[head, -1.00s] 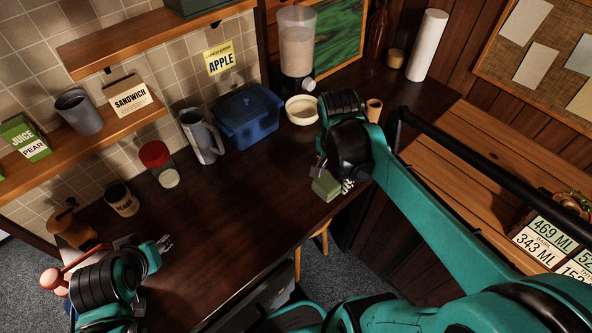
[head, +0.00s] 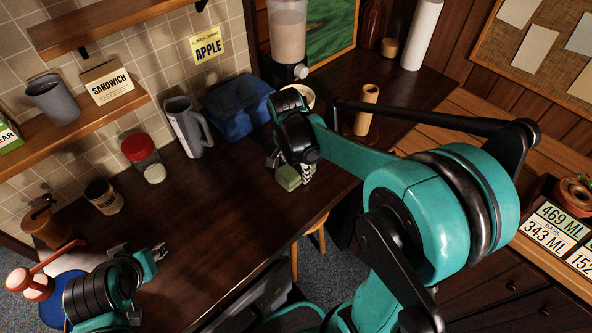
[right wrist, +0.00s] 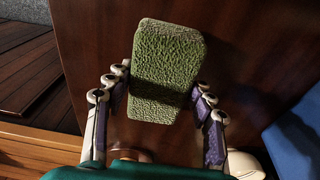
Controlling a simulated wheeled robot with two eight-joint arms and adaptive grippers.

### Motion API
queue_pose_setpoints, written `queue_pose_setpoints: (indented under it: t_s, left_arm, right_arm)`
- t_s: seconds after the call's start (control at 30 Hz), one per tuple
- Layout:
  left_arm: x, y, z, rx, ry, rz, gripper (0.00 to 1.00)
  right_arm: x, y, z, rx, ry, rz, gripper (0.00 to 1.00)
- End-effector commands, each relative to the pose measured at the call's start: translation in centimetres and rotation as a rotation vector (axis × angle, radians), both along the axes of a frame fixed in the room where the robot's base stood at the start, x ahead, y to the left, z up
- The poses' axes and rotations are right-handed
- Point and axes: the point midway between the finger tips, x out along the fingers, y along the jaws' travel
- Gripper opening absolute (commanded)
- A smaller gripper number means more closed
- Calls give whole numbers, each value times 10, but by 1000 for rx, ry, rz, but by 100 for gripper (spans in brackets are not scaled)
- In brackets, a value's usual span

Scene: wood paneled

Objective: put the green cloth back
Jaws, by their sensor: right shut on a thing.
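The green cloth (head: 288,177) is a folded, block-shaped textured piece. It shows large in the right wrist view (right wrist: 165,70), between the two fingers. My right gripper (head: 298,170) is shut on it over the dark counter (head: 225,205); I cannot tell whether the cloth touches the counter. My left gripper (head: 160,252) is low at the left over the counter, apart from the cloth; its fingers are too small to judge.
A blue tub (head: 236,108), a grey pitcher (head: 188,128), a red-lidded jar (head: 142,155) and a beans can (head: 103,196) stand along the wall. A white bowl (head: 308,98) is partly behind my right arm. The counter's middle is clear.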

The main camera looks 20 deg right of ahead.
Motion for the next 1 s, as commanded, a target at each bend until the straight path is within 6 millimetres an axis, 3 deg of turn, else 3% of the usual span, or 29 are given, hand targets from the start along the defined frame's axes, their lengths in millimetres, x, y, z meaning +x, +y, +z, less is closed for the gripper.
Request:
queue_pose_setpoints:
  t_s: [0.3, 0.33, 0.4, 0.77, 0.87, 1.0]
  left_arm:
    - [0, 0, -2, 0, 0, 0, 38]
    - [0, 0, -2, 0, 0, 0, 38]
    - [0, 0, -1, 0, 0, 0, 38]
    - [0, 0, 2, 0, 0, 0, 38]
    - [0, 0, 7, 0, 0, 0, 38]
    - [0, 0, 18, 0, 0, 0, 38]
  right_arm:
    - [0, 0, -2, 0, 0, 0, 18]
    - [0, 0, -3, 0, 0, 0, 57]
    - [0, 0, -2, 0, 0, 0, 75]
    - [0, 0, 1, 0, 0, 0, 75]
    - [0, 1, 12, 0, 0, 0, 75]
    - [-2, 4, 41, 0, 0, 0, 75]
